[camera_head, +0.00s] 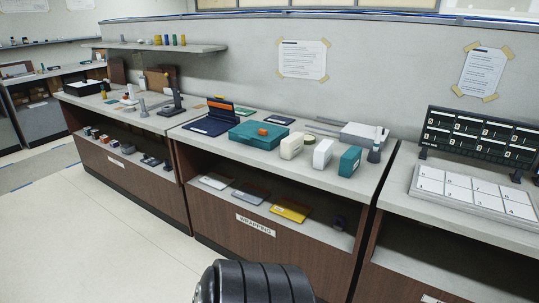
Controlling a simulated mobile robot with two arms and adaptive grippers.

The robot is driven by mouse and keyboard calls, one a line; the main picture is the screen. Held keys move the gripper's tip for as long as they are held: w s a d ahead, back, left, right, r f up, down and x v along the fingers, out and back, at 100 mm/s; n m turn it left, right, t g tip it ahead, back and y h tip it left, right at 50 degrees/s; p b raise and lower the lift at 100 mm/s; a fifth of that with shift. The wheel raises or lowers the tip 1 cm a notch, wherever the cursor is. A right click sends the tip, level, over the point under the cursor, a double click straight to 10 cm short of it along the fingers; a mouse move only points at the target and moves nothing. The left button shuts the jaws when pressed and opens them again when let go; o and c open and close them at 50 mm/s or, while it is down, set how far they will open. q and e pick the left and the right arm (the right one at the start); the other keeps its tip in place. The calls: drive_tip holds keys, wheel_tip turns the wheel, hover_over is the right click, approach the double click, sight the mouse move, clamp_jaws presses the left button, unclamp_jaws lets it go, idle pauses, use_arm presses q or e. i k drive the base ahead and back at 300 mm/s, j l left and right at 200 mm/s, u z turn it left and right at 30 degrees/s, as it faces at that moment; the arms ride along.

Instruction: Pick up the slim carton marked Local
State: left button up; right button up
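No carton with a readable Local marking shows from here. Neither of my grippers is in view. A dark rounded part at the bottom edge shows no fingers.
The Wrapping counter (322,178) also holds a teal case (258,135) and a navy folder (206,124). Its lower shelf holds flat packets, including a yellow one (290,210). A black display board (478,142) stands on the right counter. The floor (100,245) at left is clear.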

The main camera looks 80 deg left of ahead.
sight(350, 161)
drive_tip(key=u, duration=2)
drive_tip(key=i+j, duration=0.25)
